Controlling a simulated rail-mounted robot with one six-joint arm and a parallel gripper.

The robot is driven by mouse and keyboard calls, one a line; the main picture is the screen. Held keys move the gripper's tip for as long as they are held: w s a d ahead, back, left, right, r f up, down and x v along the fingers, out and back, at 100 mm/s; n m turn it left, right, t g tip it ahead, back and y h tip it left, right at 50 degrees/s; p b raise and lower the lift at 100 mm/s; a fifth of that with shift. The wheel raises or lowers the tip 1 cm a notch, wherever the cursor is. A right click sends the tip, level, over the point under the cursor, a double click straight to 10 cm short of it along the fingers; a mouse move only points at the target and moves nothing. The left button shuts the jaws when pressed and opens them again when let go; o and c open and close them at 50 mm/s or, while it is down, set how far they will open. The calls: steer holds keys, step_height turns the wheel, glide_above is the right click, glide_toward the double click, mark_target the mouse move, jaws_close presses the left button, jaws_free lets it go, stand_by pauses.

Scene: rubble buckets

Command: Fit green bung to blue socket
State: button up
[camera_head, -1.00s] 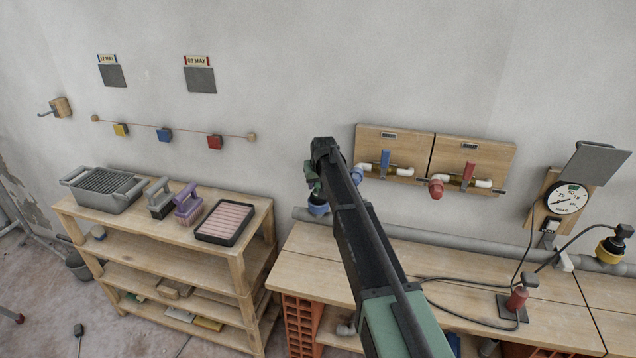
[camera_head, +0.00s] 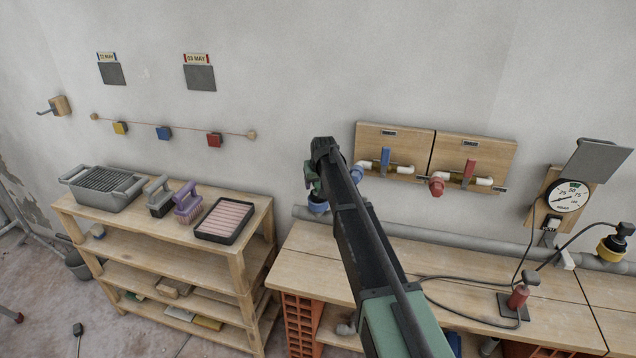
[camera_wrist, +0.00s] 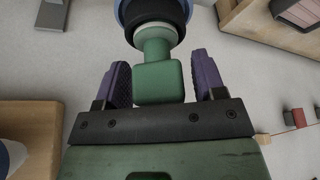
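The green bung (camera_wrist: 158,82) shows in the wrist view, its square grip between the two purple fingers of my gripper (camera_wrist: 160,82). The fingers stand parted, with a visible gap at the right finger and almost none at the left. The bung's narrower neck meets a pale ring and the dark collar of the blue socket (camera_wrist: 124,12), in line with it. How deep it sits is hidden. In the head view the blue socket (camera_head: 318,207) is at the left end of the grey pipe, below my gripper, whose fingers are largely hidden by my arm.
Two wall boards carry a blue valve (camera_head: 385,158) and a red valve (camera_head: 468,170), right of my arm. A gauge (camera_head: 567,196) hangs further right. The workbench (camera_head: 460,290) lies below the pipe. A wooden shelf (camera_head: 150,222) with brushes and trays stands left.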

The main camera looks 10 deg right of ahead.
steer(key=shift+o, duration=0.5)
steer(key=shift+r, duration=0.1)
steer(key=p+v, duration=1)
steer(key=shift+r, duration=0.25)
steer(key=shift+s, duration=0.1)
steer(key=s+f+g, duration=0.1)
steer(key=s+g, duration=0.3)
steer(key=s, duration=3.5)
steer(key=shift+s+m+g, duration=0.3)
steer(key=shift+s+m, duration=0.05)
steer(key=shift+m, duration=0.05)
